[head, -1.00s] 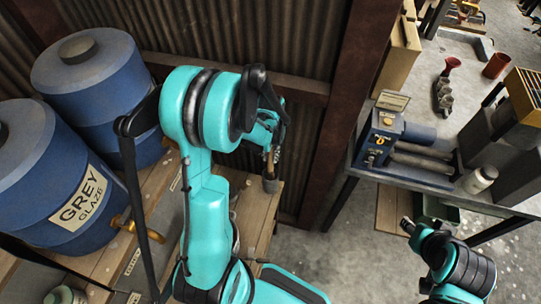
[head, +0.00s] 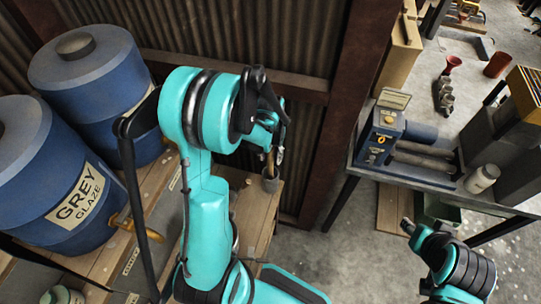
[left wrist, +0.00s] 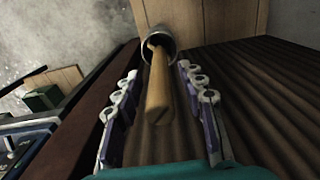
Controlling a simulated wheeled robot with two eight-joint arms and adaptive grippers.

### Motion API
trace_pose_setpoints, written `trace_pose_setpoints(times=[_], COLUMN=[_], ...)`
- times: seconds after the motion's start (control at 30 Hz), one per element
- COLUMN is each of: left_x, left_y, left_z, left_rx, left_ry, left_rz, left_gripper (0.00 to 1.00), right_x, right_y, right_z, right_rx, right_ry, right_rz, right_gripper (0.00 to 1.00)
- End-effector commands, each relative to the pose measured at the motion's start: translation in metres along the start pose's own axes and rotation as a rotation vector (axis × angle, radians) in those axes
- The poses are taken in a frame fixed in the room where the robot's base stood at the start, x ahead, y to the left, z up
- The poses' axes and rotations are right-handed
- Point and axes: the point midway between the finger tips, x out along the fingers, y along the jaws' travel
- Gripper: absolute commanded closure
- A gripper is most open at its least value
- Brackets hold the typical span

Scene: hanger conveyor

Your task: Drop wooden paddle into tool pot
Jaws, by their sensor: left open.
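The wooden paddle (left wrist: 158,88) stands with its lower end inside the mouth of the round grey tool pot (left wrist: 165,40) in the left wrist view. In the head view a short piece of the paddle (head: 269,163) shows above the pot (head: 271,184), on the wooden bench by the corrugated wall. My left gripper (left wrist: 158,72) is open, with one finger on each side of the paddle and gaps between. The paddle's lower end is hidden in the pot. My right arm's end (head: 408,227) is at the lower right; its jaws are too small to read.
Two blue glaze barrels (head: 105,75) stand on the bench at the left, one with a brass tap (head: 128,222). A work table (head: 362,150) with a blue machine and a white jar (head: 482,178) is at the right. Open floor lies between bench and table.

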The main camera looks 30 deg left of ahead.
Motion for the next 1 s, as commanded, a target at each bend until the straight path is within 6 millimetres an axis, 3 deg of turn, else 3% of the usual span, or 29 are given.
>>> trace_pose_setpoints(times=[0.27, 0.6, 1.0], left_x=[-0.021, -0.098, -0.145], left_y=[0.0, 0.0, 0.007], left_z=[0.0, 0.001, 0.009], left_rx=[0.0, 0.0, 0.017], left_ry=[0.0, 0.0, 0.04], left_rz=[0.0, 0.0, 0.001], left_gripper=[0.6, 0.6, 0.6], right_x=[-0.015, -0.027, -0.031], right_y=[0.0, 0.0, 0.0], right_z=[-0.011, -0.019, -0.022], right_rx=[0.0, 0.0, 0.0], right_ry=[0.0, 0.0, 0.0], right_rz=[0.0, 0.0, 0.0], right_gripper=[0.6, 0.6, 0.6])
